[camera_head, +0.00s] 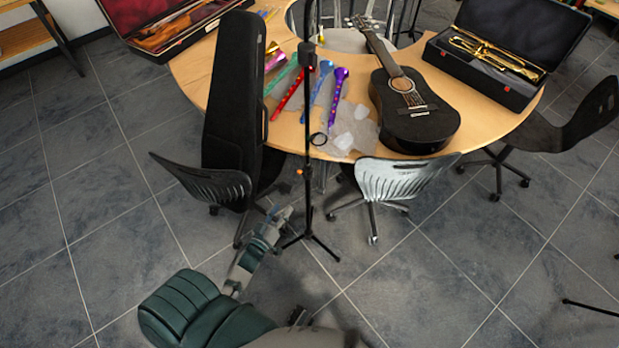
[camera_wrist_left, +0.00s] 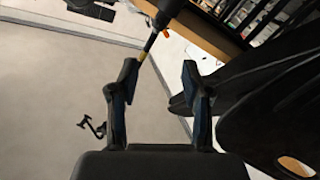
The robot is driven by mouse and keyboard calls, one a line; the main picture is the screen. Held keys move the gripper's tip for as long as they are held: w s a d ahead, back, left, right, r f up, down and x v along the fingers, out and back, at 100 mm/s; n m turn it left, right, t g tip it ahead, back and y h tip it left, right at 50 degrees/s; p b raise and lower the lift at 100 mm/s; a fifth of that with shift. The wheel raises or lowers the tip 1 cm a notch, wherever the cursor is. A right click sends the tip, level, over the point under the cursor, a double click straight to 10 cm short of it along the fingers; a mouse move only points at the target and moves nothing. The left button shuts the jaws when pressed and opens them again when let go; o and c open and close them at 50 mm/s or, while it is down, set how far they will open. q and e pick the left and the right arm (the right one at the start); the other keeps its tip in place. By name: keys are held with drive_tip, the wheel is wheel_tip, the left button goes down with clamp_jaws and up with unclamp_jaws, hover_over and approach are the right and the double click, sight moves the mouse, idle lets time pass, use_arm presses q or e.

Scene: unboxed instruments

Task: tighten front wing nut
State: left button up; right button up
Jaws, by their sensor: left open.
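A thin black stand (camera_head: 307,150) rises from a tripod base on the floor in front of the table. A small orange spot (camera_head: 299,171) shows on its pole; I cannot tell whether it is the front wing nut. My left gripper (camera_head: 279,222) is low, just left of the stand's lower pole. In the left wrist view the gripper (camera_wrist_left: 158,82) is open, with nothing between its fingers. A dark pole (camera_wrist_left: 165,22) there runs down to the left fingertip, with a yellowish part near that tip; contact cannot be told.
A curved wooden table (camera_head: 510,125) holds a black guitar (camera_head: 415,115), an open trumpet case (camera_head: 480,75) and coloured recorders. A tall black case (camera_head: 232,100) leans at its left. Chairs (camera_head: 395,180) stand close by.

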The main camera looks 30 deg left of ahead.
sight(303, 174)
use_arm(q)
drive_tip(key=w+b, duration=0.1)
drive_tip(key=w, duration=1.4)
drive_tip(key=shift+w+a+f+b, duration=0.15)
drive_tip(key=shift+w+a+b, duration=0.2)
drive_tip(key=shift+a, duration=0.1)
use_arm(e)
drive_tip(key=r, duration=0.1)
drive_tip(key=w+r, duration=0.2)
drive_tip(key=r, duration=0.1)
drive_tip(key=shift+a, duration=0.25)
